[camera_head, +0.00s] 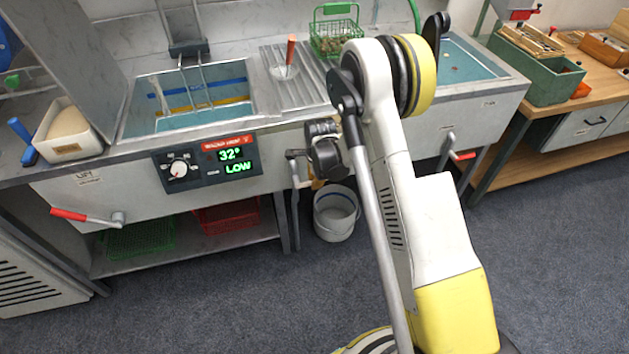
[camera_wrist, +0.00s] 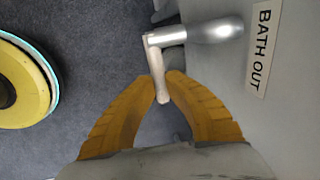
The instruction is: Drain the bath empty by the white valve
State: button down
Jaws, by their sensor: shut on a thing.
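The bath (camera_head: 122,124) is a steel-rimmed basin in the counter at left in the head view, with blue inside and a wire frame standing in it. Its panel (camera_head: 208,163) reads 32° and LOW. The valve's pale metal lever (camera_wrist: 157,66) shows in the wrist view beside a "BATH OUT" label (camera_wrist: 263,45). Its shaft enters the counter front. In the wrist view, my gripper (camera_wrist: 163,80) has its two yellow fingers closed on either side of the lever's free arm. In the head view, my wrist partly hides this area; the valve (camera_head: 294,154) shows beside it.
A white bucket (camera_head: 335,222) stands on the floor below the valve. Red-handled levers project from the counter front at left (camera_head: 70,214) and right (camera_head: 463,155). A green basket (camera_head: 334,40) stands on the counter. Carpet in front is clear.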

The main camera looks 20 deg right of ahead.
jog(key=shift+f+y, duration=0.45)
jog(key=shift+y, duration=0.25)
jog(key=c, duration=1.4)
grip_release()
jog(key=shift+r, duration=0.15)
jog(key=v, duration=1.2)
